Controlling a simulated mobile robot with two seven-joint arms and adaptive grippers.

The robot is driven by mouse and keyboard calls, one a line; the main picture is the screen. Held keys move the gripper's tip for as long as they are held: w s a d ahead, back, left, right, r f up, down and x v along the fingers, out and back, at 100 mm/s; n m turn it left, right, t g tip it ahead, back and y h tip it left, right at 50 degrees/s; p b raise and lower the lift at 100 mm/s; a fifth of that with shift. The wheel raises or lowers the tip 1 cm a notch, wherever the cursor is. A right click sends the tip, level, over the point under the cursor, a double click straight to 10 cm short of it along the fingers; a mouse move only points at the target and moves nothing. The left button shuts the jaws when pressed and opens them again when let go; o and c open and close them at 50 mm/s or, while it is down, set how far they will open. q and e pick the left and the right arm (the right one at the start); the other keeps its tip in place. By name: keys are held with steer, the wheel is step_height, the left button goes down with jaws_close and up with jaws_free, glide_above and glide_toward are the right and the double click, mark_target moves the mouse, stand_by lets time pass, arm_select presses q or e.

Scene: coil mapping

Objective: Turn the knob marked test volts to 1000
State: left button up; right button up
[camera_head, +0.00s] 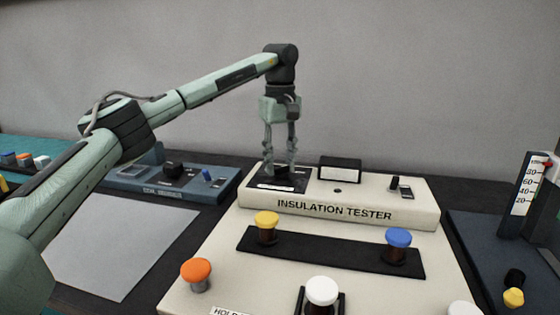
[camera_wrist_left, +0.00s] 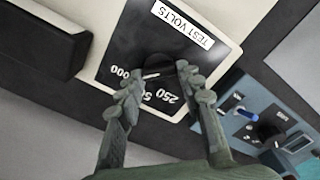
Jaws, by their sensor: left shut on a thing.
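The black test volts knob (camera_wrist_left: 158,66) sits on a black dial plate (camera_wrist_left: 125,50) with a white TEST VOLTS label (camera_wrist_left: 183,24). In the wrist view I read 250, part of a 50 and a partly hidden 000 around it. A short white line on the knob points roughly toward the 000 mark. My left gripper (camera_wrist_left: 157,80) is shut on the knob, a finger on each side. In the head view the left gripper (camera_head: 281,170) reaches straight down onto the dial plate (camera_head: 262,182) of the cream insulation tester (camera_head: 400,208). My right gripper is not in view.
A dark-framed meter (camera_head: 340,170) and a small switch (camera_head: 400,188) stand right of the knob. In front are yellow (camera_head: 266,219), blue (camera_head: 398,238), orange (camera_head: 196,270) and white (camera_head: 322,290) terminals. A blue coil device (camera_head: 175,185) lies to the left.

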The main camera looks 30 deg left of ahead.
arm_select(q)
steer(key=o, duration=1.2)
steer(key=shift+c, duration=0.2)
step_height(320, 180, up, 12)
steer(key=shift+s, duration=0.1)
